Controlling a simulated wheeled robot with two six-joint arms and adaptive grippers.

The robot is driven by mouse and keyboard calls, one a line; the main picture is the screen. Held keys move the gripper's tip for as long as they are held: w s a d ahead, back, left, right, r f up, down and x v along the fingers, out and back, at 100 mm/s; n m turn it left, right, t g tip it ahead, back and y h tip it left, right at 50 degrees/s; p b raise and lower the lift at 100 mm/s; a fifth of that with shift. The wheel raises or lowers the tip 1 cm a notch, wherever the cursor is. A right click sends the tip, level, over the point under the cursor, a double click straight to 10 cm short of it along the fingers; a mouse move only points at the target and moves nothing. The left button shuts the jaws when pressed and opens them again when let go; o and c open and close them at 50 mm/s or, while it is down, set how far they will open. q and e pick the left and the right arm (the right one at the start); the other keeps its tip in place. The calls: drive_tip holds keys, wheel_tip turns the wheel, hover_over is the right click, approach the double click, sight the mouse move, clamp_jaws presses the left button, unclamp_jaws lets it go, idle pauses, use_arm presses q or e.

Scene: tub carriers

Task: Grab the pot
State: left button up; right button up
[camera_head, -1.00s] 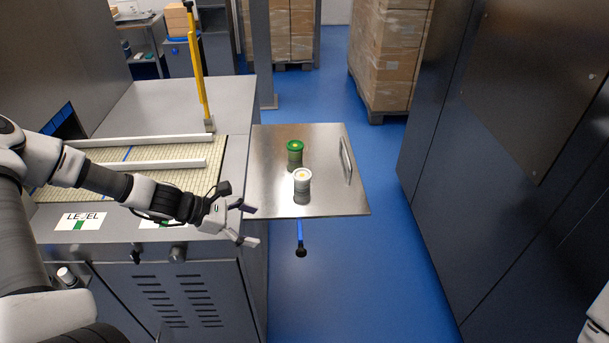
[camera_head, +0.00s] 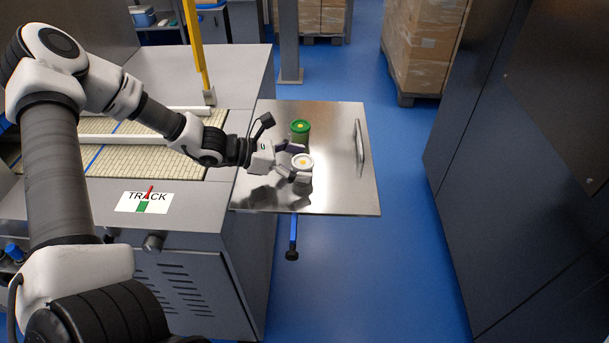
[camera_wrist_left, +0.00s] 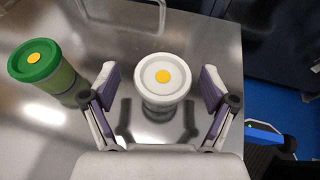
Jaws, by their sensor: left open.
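A pot with a white lid and yellow centre (camera_head: 302,162) stands upright on the steel side table. A second pot with a green lid and yellow centre (camera_head: 300,128) stands just behind it. My left gripper (camera_head: 290,162) is open, with its fingers either side of the white-lidded pot. In the left wrist view the white-lidded pot (camera_wrist_left: 162,82) sits between the spread fingers (camera_wrist_left: 160,88), with gaps on both sides. The green-lidded pot (camera_wrist_left: 42,68) is left of the fingers there, close to the left one. My right gripper is not in view.
The steel table (camera_head: 345,190) has a raised handle (camera_head: 359,147) near its right edge. A conveyor (camera_head: 140,150) with rails and a yellow post (camera_head: 195,50) stands to the left. Dark cabinets (camera_head: 540,150) line the right, with open blue floor between.

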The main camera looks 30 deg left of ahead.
use_arm(q)
drive_tip(key=shift+w+d+f, duration=0.25)
drive_tip(key=shift+w+d, duration=0.05)
drive_tip(key=shift+d, duration=0.05)
drive_tip(key=shift+d+r, duration=0.1)
drive_tip(key=shift+r, duration=0.05)
drive_tip(key=shift+s+r, duration=0.1)
drive_tip(key=shift+s, duration=0.1)
drive_tip(key=shift+w, duration=0.15)
drive_tip(key=c, duration=1.3)
